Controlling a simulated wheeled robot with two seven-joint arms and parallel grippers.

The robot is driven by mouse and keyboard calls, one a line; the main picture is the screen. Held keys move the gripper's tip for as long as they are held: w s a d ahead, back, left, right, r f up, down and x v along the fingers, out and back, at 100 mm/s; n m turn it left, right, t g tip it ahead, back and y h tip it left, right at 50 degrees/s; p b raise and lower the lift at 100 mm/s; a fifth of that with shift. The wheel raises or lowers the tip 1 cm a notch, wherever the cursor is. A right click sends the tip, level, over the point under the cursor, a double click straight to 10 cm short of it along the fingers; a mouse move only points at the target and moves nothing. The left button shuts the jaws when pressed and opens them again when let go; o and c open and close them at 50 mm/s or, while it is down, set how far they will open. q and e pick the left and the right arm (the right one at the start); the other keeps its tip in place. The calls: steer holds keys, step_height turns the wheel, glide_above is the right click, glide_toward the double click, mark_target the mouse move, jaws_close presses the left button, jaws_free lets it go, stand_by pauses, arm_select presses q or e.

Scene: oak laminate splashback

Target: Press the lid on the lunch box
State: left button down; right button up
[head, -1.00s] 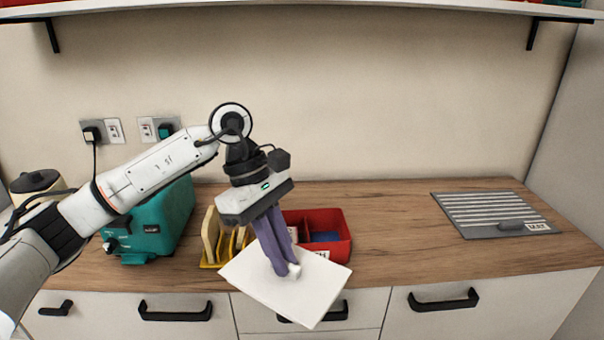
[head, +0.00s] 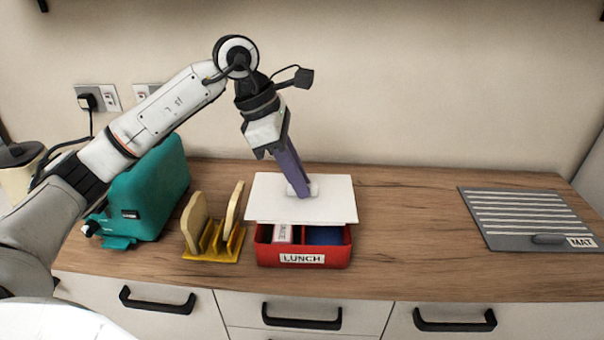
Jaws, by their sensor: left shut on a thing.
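The red lunch box (head: 333,259) sits on the counter, with a LUNCH label on its front. Its front part shows open, with a pale labelled item (head: 284,233) and a blue item (head: 325,236) inside. The flat white lid (head: 336,205) is over the back part of the box and hides it. I cannot tell whether the lid touches the box. My left gripper (head: 301,190), with purple fingers, is shut on the small knob at the middle of the lid. My right gripper is not in view.
A yellow rack (head: 213,247) with bread slices stands just left of the box. A teal toaster (head: 150,195) is further left. A grey mat (head: 520,217) lies at the right. The counter (head: 410,225) between box and mat is clear.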

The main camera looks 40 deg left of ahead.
mark_target(300, 201)
arm_select(q)
step_height(300, 201, down, 4)
steer(key=b, duration=0.2)
steer(key=shift+b, duration=0.3)
steer(key=shift+f+b, duration=0.45)
steer(key=shift+f, duration=0.35)
steer(key=shift+w, duration=0.1)
stand_by(0.9)
steer(key=shift+f+b, duration=0.4)
steer(key=shift+f, duration=0.15)
stand_by(0.8)
stand_by(0.3)
